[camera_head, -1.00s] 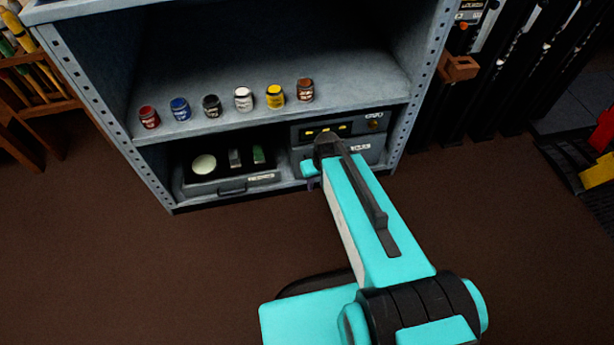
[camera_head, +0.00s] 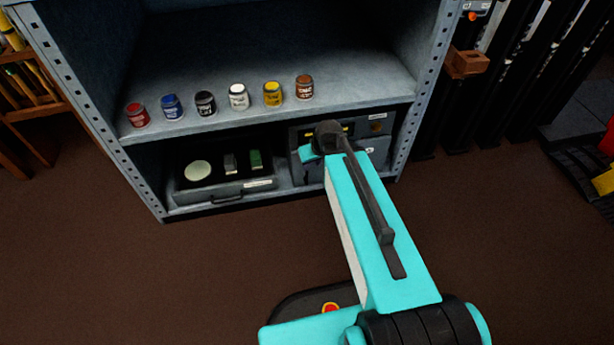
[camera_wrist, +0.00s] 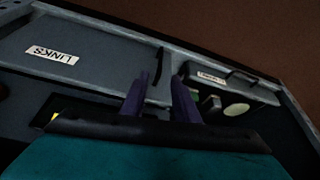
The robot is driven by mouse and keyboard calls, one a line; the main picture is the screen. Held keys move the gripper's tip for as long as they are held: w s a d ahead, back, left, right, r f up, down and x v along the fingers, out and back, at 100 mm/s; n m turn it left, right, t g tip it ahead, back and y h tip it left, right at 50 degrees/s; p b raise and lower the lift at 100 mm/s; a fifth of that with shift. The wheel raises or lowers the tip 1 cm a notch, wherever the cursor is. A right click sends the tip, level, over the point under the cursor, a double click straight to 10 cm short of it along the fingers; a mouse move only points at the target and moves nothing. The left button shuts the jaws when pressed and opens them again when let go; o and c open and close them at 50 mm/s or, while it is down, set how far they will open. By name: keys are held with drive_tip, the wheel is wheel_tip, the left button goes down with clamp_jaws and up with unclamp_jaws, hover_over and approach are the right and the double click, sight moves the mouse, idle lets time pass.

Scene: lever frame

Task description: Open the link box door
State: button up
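The link box (camera_head: 384,145) is a grey box on the lower shelf at the right, mostly covered by my arm in the head view. In the wrist view its grey front (camera_wrist: 100,68) carries a white "LINKS" label (camera_wrist: 52,55), and the door looks shut. A thin dark bar (camera_wrist: 159,66), perhaps its handle, shows just beyond my fingertips. My gripper (camera_wrist: 163,82) has its two purple fingers apart with a gap between them, close to the front. I cannot tell whether they touch the bar.
A low grey case (camera_head: 227,190) with a handle and a round pale disc sits left of the box. Several paint jars (camera_head: 205,103) stand on the shelf above. The shelf's right upright (camera_head: 411,135) is close to the box. The floor in front is clear.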

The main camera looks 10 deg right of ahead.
sight(307, 174)
drive_tip(key=b+x, duration=0.5)
drive_tip(key=x, duration=0.9)
drive_tip(key=shift+s, duration=0.15)
clamp_jaws()
